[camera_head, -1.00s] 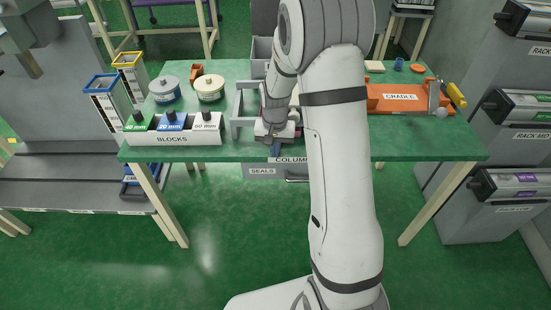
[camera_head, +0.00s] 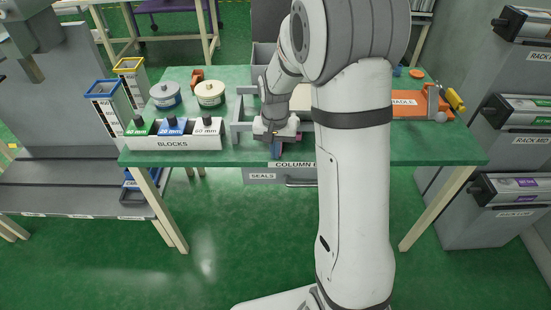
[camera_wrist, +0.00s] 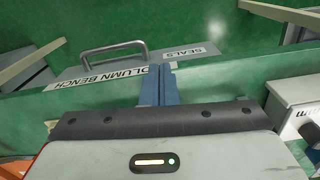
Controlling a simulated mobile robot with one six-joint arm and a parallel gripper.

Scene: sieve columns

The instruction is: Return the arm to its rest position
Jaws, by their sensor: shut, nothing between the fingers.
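My gripper (camera_head: 276,150) is at the front edge of the green bench (camera_head: 230,158), near its middle. In the wrist view its two blue fingers (camera_wrist: 158,72) are together with nothing between them. They point toward the bench's front edge, with the column bench label and the seals drawer (camera_wrist: 110,62) beyond. My white arm crosses the right half of the head view and hides part of the bench and of the orange cradle (camera_head: 408,104).
The blocks tray (camera_head: 172,143) with green, blue and white blocks stands left of my gripper. Two round pots (camera_head: 165,96) (camera_head: 210,94) stand behind it. A grey frame (camera_head: 238,115) is close beside the gripper. Racks (camera_head: 510,115) stand at the right. The floor in front is clear.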

